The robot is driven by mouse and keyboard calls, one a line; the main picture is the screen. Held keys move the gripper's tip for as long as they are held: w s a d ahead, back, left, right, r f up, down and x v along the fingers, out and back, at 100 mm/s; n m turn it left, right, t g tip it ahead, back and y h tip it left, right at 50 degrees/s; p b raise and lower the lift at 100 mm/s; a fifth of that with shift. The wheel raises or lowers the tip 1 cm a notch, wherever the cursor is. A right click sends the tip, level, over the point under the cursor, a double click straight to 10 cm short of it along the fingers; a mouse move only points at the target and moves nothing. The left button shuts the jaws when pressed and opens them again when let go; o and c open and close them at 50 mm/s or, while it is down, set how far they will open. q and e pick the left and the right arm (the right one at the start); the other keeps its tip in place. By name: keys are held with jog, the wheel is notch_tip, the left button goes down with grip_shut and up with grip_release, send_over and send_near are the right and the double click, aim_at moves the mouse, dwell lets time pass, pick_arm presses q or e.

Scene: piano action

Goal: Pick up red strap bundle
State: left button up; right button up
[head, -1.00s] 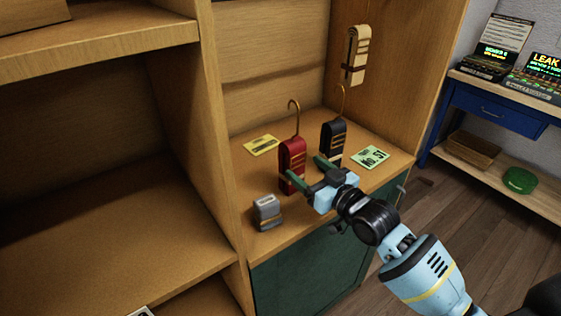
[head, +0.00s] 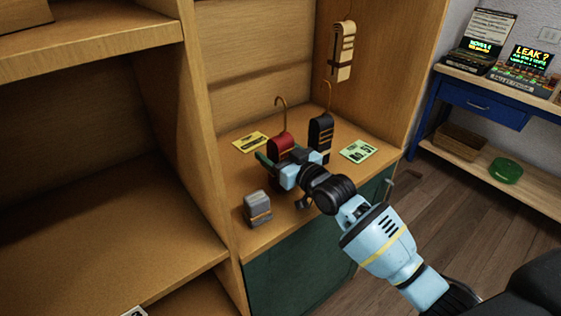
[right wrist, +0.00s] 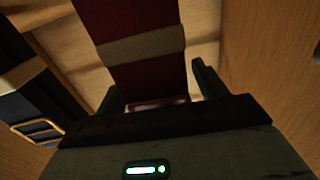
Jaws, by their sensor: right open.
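The red strap bundle (head: 281,145) stands upright on the wooden cabinet top, with a brass hook rising behind it. My right gripper (head: 279,158) is open at its near side, hiding the bundle's lower part in the head view. In the right wrist view the red bundle (right wrist: 150,65), with a paler band across it, shows between the two open fingers (right wrist: 155,82). I cannot tell whether either finger touches it. My left gripper is not in view.
A black strap bundle (head: 320,135) stands close on the right. A grey banded block (head: 257,207) sits in front at left. A yellow card (head: 250,142) and a green card (head: 358,151) lie flat. A tan bundle (head: 343,52) hangs on the side wall.

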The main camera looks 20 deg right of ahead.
jog(key=shift+w, duration=0.1)
jog(key=c, duration=1.2)
jog(key=shift+r, duration=0.1)
